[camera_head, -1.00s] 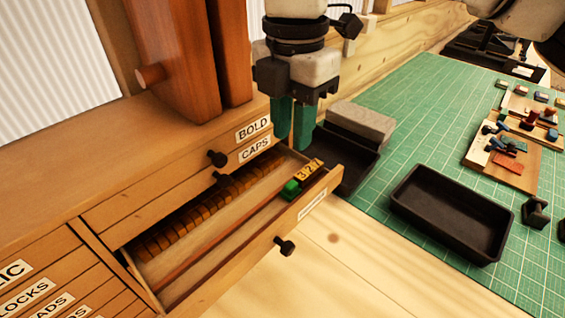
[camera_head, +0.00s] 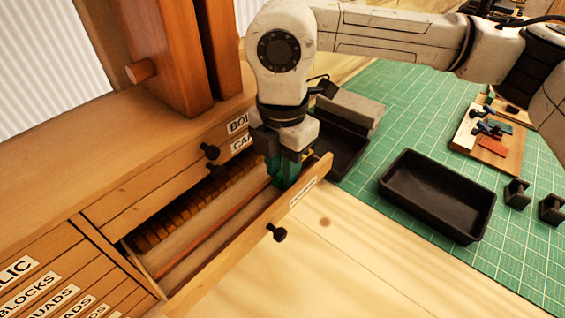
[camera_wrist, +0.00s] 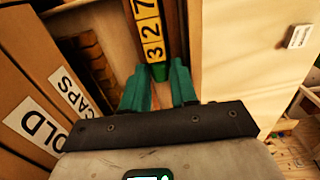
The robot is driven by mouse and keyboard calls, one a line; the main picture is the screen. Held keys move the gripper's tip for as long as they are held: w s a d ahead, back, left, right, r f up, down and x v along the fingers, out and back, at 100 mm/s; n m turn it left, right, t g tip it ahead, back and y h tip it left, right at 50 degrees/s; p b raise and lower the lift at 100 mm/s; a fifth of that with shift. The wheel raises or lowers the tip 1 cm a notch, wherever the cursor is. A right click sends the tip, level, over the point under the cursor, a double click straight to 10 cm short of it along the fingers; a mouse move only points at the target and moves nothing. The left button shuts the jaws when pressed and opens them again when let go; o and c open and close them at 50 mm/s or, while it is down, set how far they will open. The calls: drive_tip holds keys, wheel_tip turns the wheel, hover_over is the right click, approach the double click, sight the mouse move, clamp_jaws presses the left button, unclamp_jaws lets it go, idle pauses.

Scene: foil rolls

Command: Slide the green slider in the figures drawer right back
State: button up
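The figures drawer (camera_head: 228,252) stands pulled open; its front label is too small to read. My gripper (camera_head: 287,180) points down into the front channel near the drawer's far right end. Its green fingers are apart in the wrist view (camera_wrist: 158,68), one on each side of the slider. I cannot tell whether they touch it. In the head view the gripper hides the slider and most of the tiles.
The drawer's rear channel holds a row of brown blocks (camera_head: 180,215). The BOLD and CAPS drawers (camera_head: 150,200) are shut above it. A black tray (camera_head: 437,195) lies on the green mat (camera_head: 400,110), and a grey block (camera_head: 348,106) rests behind the gripper. The front channel left of the gripper looks clear.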

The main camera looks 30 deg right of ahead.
clamp_jaws()
idle(0.3)
drive_tip(key=shift+a+b, duration=0.3)
drive_tip(key=a+b, duration=0.1)
drive_tip(key=s+a+b, duration=0.1)
drive_tip(key=a, duration=0.1)
drive_tip(key=a+b, duration=0.1)
drive_tip(key=shift+s+a+f, duration=0.1)
drive_tip(key=shift+s+a, duration=0.25)
drive_tip(key=shift+a, duration=0.05)
drive_tip(key=shift+s+a, duration=0.15)
drive_tip(key=shift+a, duration=0.1)
unclamp_jaws()
drive_tip(key=shift+a, duration=0.2)
